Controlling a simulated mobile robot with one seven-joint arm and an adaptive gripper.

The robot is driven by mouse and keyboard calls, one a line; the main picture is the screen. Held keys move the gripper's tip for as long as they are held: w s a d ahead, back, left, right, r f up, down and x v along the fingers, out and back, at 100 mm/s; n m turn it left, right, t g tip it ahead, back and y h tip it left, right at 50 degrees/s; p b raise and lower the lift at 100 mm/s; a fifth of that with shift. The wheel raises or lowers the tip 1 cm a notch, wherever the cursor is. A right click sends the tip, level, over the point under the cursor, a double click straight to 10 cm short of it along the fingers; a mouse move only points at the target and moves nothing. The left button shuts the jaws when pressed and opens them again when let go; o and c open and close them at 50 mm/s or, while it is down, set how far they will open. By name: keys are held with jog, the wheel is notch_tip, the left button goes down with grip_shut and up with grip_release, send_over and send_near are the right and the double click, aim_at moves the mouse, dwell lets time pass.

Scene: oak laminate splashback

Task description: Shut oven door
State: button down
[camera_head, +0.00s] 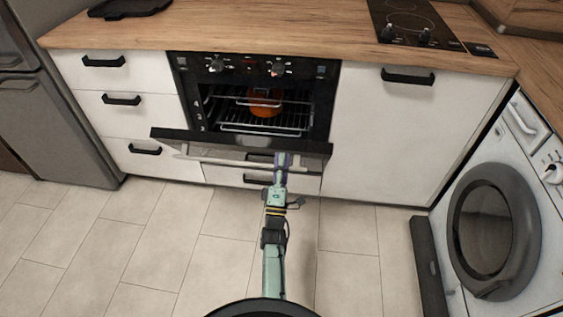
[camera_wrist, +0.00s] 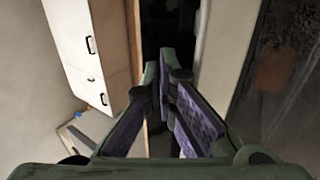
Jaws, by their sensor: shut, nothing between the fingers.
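The oven (camera_head: 289,77) is built into the white counter front. Its door (camera_head: 230,141) is partly open, tilted outward from its bottom edge, with a light bar handle (camera_head: 215,162) across its front. My gripper (camera_head: 284,157) is in front of the door, right of its middle, near the handle. Whether it touches the door cannot be told. In the wrist view the purple-padded fingers (camera_wrist: 166,80) are shut and empty, and the dark glass of the door (camera_wrist: 270,85) fills the right side.
An orange pot (camera_head: 265,101) sits on a rack inside the oven. Drawers (camera_head: 125,112) flank it on the left, and a white cabinet (camera_head: 400,130) on the right. A washing machine (camera_head: 505,220) stands at the right. The tiled floor (camera_head: 160,240) is mostly clear.

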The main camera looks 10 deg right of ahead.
jog(key=shift+w+d+r+g+y+b, duration=0.2)
jog(key=shift+w+d+r+g+b, duration=0.35)
jog(key=shift+w+d+r, duration=2.25)
jog(key=shift+w+a+r+g+y+b, duration=0.35)
jog(key=shift+w+r+g, duration=0.5)
jog(key=shift+w, duration=4.3)
jog(key=shift+w+d+r+g+y+b, duration=0.1)
jog(key=shift+w+d+r+g+b, duration=0.45)
jog(key=shift+w+d+r, duration=2.25)
jog(key=w+a+f, duration=0.1)
jog(key=w+a, duration=0.1)
jog(key=a, duration=0.1)
jog(key=shift+w+f, duration=0.25)
jog(key=shift+f, duration=0.15)
jog(key=shift+s+d+f, duration=0.1)
